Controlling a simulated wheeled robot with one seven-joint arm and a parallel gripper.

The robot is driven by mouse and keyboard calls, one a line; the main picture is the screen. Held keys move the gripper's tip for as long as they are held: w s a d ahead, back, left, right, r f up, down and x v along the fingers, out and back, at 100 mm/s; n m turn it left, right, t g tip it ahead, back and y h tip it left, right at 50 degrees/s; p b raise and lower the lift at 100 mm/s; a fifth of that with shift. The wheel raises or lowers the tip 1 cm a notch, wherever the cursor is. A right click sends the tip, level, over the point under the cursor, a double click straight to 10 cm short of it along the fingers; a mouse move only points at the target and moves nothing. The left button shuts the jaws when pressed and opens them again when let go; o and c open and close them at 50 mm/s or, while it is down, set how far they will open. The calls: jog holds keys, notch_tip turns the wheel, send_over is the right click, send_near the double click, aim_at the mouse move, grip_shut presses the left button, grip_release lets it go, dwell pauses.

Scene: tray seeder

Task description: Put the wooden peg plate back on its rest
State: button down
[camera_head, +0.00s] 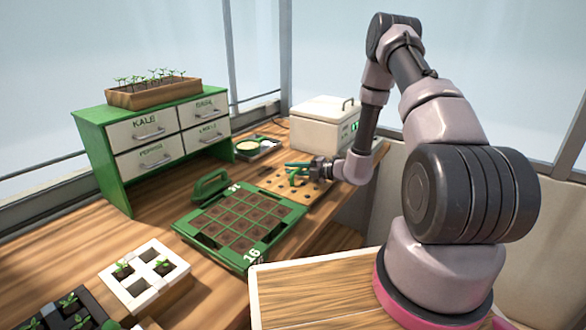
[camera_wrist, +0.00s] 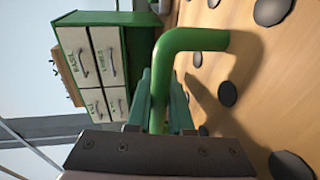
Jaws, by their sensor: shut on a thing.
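The wooden peg plate (camera_head: 270,187) is at the far right of the bench, just behind the green seed tray (camera_head: 183,228). It is a pale board with dark round spots and a green handle. My gripper (camera_head: 300,171) is over the plate, shut on that handle. In the wrist view the fingers (camera_wrist: 160,92) close around one leg of the bent green handle (camera_wrist: 200,40), and the board (camera_wrist: 255,70) with its dark spots fills the right side. I cannot tell whether the plate touches what is under it. I cannot make out its rest.
A green drawer cabinet (camera_head: 117,168) with a seedling box (camera_head: 153,96) on top stands left. A white lidded box (camera_head: 318,132) stands behind the plate, beside a small dark tray (camera_head: 258,149). A white cell tray (camera_head: 140,278) is nearer. Bare bench (camera_head: 150,222) lies left of the seed tray.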

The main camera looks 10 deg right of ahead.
jog(key=shift+f, duration=0.15)
jog(key=c, duration=0.8)
grip_release()
jog(key=v, duration=0.8)
jog(key=r+v, duration=0.1)
jog(key=v, duration=0.3)
jog(key=shift+w, duration=0.1)
jog(key=s+a+r+n+g, duration=0.3)
jog(key=r+n, duration=0.4)
jog(key=s+a+r+n+g+h, duration=0.1)
jog(key=s+a+r+n+g, duration=0.1)
jog(key=s+r+n, duration=0.35)
jog(key=s+a+r+n+g, duration=0.2)
jog(key=a+r+n+g, duration=0.1)
jog(key=r+n, duration=0.45)
jog(key=s+d+r+n+t+h, duration=0.1)
jog(key=s+d+r+n+h, duration=0.1)
jog(key=s+r+n, duration=0.3)
jog(key=s+d+r+n+t+h, duration=0.2)
jog(key=s+r+n+h, duration=0.2)
jog(key=n, duration=0.4)
jog(key=s+d+r+n+t+h, duration=0.2)
jog(key=s+r+n+h, duration=0.1)
jog(key=s+r+n, duration=0.3)
notch_tip(320, 180, up, 2)
jog(key=shift+s+d+n, duration=0.15)
jog(key=shift+s+n, duration=0.05)
jog(key=shift+n, duration=0.3)
